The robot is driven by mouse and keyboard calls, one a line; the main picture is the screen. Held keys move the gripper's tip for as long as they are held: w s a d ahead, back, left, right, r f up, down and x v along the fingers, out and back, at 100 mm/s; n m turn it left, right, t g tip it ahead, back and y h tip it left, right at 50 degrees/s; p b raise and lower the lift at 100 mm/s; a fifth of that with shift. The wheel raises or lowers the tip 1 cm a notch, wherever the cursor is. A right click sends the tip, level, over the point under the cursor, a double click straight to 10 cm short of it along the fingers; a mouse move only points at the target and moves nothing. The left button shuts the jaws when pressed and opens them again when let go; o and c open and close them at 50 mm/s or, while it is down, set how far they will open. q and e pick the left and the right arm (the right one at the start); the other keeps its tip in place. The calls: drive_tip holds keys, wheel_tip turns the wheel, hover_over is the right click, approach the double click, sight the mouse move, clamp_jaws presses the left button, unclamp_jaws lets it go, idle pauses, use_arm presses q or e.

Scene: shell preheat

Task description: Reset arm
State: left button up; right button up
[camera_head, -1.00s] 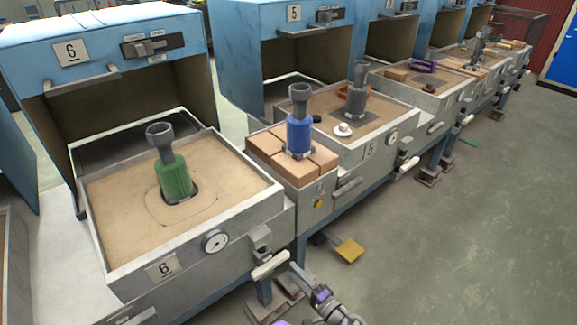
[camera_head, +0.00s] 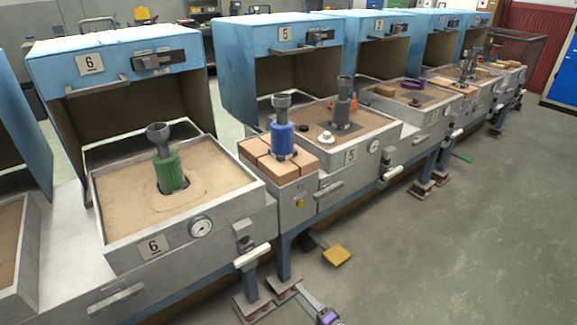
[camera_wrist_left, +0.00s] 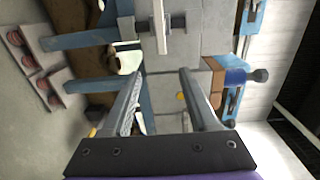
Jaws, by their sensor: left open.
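My left gripper (camera_head: 303,291) shows only partly at the bottom edge of the head view, with a grey finger and a bit of purple, over the floor in front of the bench. In the left wrist view my left gripper (camera_wrist_left: 160,72) has two grey fingers spread apart with nothing between them. The bench front and its legs lie beyond the fingers, turned sideways in that view. My right gripper is in neither view.
A sand tray marked 6 (camera_head: 115,246) holds a green cylinder (camera_head: 171,175). A blue cylinder (camera_head: 283,140) stands on tan blocks (camera_head: 258,165); a dark grey one (camera_head: 341,112) stands at station 5. A yellow pedal (camera_head: 337,255) is low by the bench.

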use_arm(q)
drive_tip(key=s+a+r+n+g+h, duration=0.2)
drive_tip(key=s+a+r+g, duration=0.15)
drive_tip(key=a, duration=0.65)
drive_tip(key=s+a+r+n+g+h, duration=0.15)
drive_tip(key=a+r+g, duration=0.3)
drive_tip(key=a, duration=0.55)
drive_tip(key=s+a+r+n+g+h, duration=0.15)
drive_tip(key=s+n+h, duration=0.25)
drive_tip(key=s, duration=0.8)
drive_tip(key=s+a+r+n+h, duration=0.1)
drive_tip(key=s+r+n+h, duration=0.15)
drive_tip(key=s, duration=0.95)
wheel_tip(320, 180, up, 28)
drive_tip(key=p, duration=2.6)
drive_tip(key=shift+w+r+n+t+h, duration=0.2)
drive_tip(key=shift+n+t+h, duration=0.1)
drive_tip(key=shift+t, duration=0.15)
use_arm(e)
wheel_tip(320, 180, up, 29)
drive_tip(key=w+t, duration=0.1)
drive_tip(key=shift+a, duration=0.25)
use_arm(q)
drive_tip(key=shift+s+d, duration=0.1)
